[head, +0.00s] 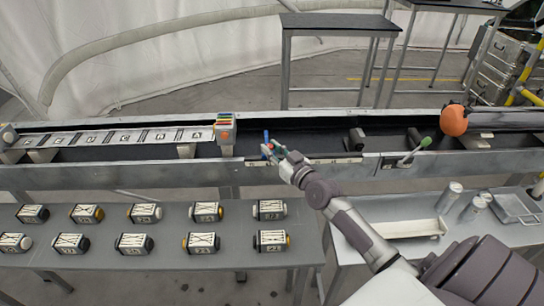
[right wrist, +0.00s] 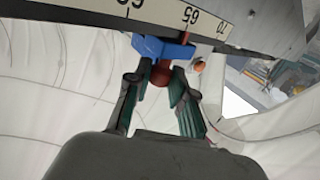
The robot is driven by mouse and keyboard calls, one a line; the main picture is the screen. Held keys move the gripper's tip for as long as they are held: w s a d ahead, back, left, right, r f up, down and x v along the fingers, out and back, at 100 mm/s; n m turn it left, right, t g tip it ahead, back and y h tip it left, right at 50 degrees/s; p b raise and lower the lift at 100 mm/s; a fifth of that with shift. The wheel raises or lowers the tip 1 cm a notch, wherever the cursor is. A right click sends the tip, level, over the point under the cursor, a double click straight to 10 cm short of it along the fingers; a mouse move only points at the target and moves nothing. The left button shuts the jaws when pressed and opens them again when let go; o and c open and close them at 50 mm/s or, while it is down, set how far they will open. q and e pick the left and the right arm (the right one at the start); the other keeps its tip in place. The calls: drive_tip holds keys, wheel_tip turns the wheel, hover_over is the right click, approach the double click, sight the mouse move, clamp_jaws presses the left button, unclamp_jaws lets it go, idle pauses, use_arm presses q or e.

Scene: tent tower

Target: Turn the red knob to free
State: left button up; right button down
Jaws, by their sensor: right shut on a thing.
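The red knob (right wrist: 161,73) sits at the blue block (right wrist: 163,48) on the edge of a numbered scale (right wrist: 165,12), near the mark 65. My right gripper (right wrist: 160,84) is shut on the red knob, with one finger on each side of it. In the head view my right gripper (head: 271,150) reaches the rail's front edge, where the blue block (head: 266,136) shows just beyond it. The knob is mostly hidden by the fingers there. Which way the knob is turned I cannot tell. My left gripper is not in view.
The long metal rail (head: 130,175) runs across the view. A block with coloured strips (head: 225,134) stands left of my gripper. A green-tipped lever (head: 421,145) and an orange ball (head: 454,120) are to the right. Several labelled blocks stand on the front left table (head: 170,272).

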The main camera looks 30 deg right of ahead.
drive_tip(key=shift+r, duration=0.1)
drive_tip(key=c, duration=1)
unclamp_jaws()
drive_tip(key=s, duration=1.2)
drive_tip(key=shift+d, duration=0.3)
